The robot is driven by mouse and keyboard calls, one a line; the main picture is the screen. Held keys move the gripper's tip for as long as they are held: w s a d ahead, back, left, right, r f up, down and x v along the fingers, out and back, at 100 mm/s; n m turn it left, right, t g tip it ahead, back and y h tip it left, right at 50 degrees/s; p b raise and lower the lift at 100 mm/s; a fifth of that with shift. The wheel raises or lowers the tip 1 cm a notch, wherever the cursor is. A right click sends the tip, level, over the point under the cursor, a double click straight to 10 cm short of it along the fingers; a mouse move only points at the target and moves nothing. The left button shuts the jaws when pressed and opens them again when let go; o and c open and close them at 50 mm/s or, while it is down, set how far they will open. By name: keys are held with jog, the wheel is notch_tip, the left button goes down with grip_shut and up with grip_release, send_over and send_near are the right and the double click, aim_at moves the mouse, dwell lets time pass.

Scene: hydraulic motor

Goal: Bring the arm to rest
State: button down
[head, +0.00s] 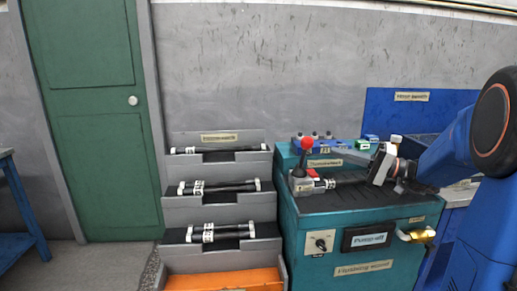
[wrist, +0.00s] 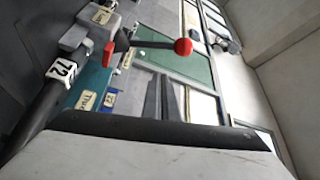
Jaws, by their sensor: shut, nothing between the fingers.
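My blue arm (head: 447,150) reaches in from the right over the teal bench (head: 310,222). My gripper (head: 345,154) points left above the bench top, and its grey fingers also show in the wrist view (wrist: 169,98). It is shut and empty. Below it a dark cylinder with a white marked band (head: 328,184) lies on the bench, its right part partly hidden by my gripper. A lever with a red knob (head: 306,143) stands just left of my fingers, and the knob also shows in the wrist view (wrist: 183,47).
A grey stepped rack (head: 190,213) left of the bench holds several dark cylinders with white bands. An orange tray (head: 225,280) is at its foot. The bench front has a knob (head: 320,242) and a "Pump off" panel (head: 368,239). A blue bin (head: 410,112) is behind my arm.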

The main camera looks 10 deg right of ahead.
jog(key=s+a+f+n+g+h, duration=0.1)
jog(key=s+a+f+g+h, duration=0.3)
jog(key=s+a, duration=0.4)
jog(key=s+a+f+g+h, duration=0.3)
jog(key=s+a+f, duration=0.3)
jog(key=s, duration=0.4)
jog(key=s+d+f+t+h, duration=0.1)
jog(key=s+d+f+h, duration=0.3)
jog(key=s, duration=0.3)
jog(key=s+d+f+n+t+h, duration=0.1)
jog(key=s+d+f+h, duration=0.3)
jog(key=s+h, duration=0.2)
jog(key=shift+s+d+f+t, duration=0.3)
jog(key=shift+s+d+f, duration=0.1)
jog(key=shift+s, duration=0.15)
